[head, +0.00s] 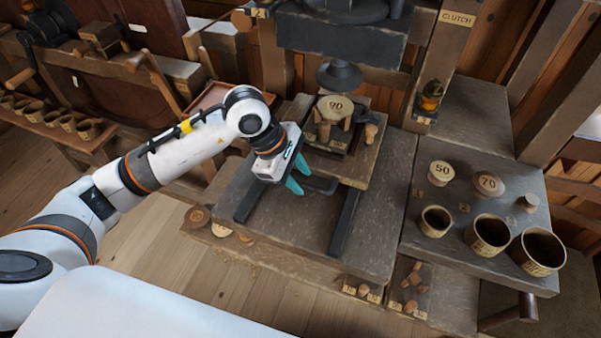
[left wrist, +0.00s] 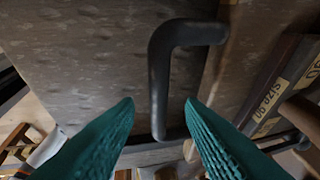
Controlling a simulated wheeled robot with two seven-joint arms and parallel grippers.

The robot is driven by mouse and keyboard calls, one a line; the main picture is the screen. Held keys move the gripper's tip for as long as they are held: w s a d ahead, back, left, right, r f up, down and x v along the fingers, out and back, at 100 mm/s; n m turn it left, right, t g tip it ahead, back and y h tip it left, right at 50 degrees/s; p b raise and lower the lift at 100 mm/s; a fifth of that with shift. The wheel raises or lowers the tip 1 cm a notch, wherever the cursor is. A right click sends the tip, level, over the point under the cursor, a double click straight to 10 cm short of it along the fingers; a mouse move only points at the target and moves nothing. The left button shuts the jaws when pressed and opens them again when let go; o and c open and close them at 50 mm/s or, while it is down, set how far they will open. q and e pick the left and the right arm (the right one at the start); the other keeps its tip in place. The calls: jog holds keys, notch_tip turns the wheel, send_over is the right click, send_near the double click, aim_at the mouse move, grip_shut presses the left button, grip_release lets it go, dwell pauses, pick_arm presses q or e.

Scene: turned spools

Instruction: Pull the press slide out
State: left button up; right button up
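The press slide (head: 362,172) is a wooden plate beneath the press ram (head: 339,76). It carries a spool marked 90 (head: 335,108) in a dark holder. Its black bar handle (head: 322,185) sticks out at the front edge, and two dark rails (head: 345,222) run forward on the bench. My left gripper (head: 298,177) is at the handle with its teal fingers apart. In the left wrist view, the handle (left wrist: 159,85) lies between the open fingers, with a gap on both sides. My right gripper is in neither view.
At right, a shelf holds knobs marked 50 (head: 440,173) and 70 (head: 487,184) and several wooden cups (head: 489,235). An amber lamp (head: 431,95) stands by the CLUTCH post. The bench top between the rails (head: 300,222) is clear.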

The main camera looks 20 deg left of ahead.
pick_arm(q)
jog(key=shift+w+d+f, duration=0.1)
jog(key=shift+d+f, duration=0.1)
jog(key=shift+f, duration=0.35)
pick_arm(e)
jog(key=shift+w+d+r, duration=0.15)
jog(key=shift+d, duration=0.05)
pick_arm(q)
grip_shut()
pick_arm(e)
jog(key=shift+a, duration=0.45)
